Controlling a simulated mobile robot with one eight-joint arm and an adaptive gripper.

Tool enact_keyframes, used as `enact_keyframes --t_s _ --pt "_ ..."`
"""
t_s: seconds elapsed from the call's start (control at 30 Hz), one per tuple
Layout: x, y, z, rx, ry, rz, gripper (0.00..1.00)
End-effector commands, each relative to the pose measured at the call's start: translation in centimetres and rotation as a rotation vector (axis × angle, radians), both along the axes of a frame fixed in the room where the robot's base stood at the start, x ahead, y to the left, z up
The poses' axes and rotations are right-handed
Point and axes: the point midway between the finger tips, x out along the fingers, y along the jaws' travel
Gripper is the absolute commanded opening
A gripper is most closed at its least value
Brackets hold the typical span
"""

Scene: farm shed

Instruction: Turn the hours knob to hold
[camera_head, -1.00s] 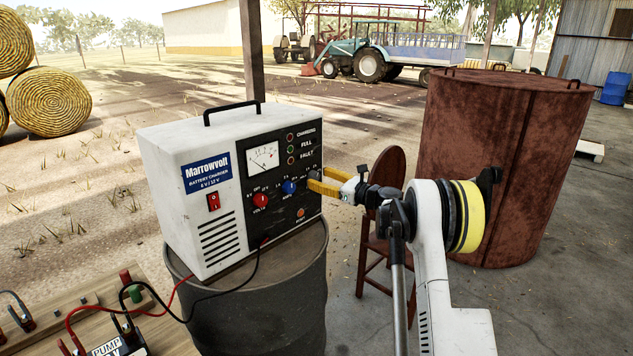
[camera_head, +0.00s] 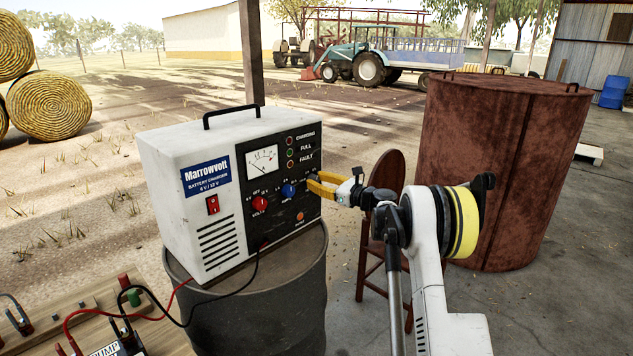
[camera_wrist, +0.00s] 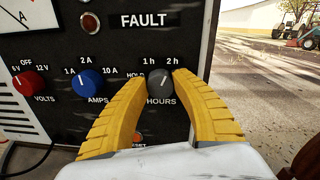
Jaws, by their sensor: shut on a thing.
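The battery charger (camera_head: 185,150) is a white box with a black front panel. Its grey hours knob (camera_wrist: 160,79) is at the panel's right side, with labels HOLD at left and 1 h and 2 h above. The knob's pale mark points up and slightly right, seemingly between 1 h and 2 h. My gripper (camera_wrist: 160,75) has its yellow fingers on both sides of the knob and is shut on it. In the head view, my gripper (camera_head: 311,182) reaches the panel from the right and hides the knob.
A blue amps knob (camera_wrist: 87,83) and a red volts knob (camera_wrist: 30,84) sit left of the hours knob. The charger stands on a dark drum (camera_head: 270,310). A reddish chair (camera_head: 385,180) and a rusty tank (camera_head: 500,150) stand to the right.

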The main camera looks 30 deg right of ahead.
Motion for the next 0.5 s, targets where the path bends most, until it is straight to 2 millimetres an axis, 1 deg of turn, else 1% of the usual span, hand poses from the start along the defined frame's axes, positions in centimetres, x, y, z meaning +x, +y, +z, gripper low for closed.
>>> enact_keyframes --t_s 0.27,0.5 --pt "0.04 0.02 0.17 -0.112 -0.043 -0.002 0.02" --pt "0.00 0.09 0.19 -0.307 -0.113 -0.002 0.02"
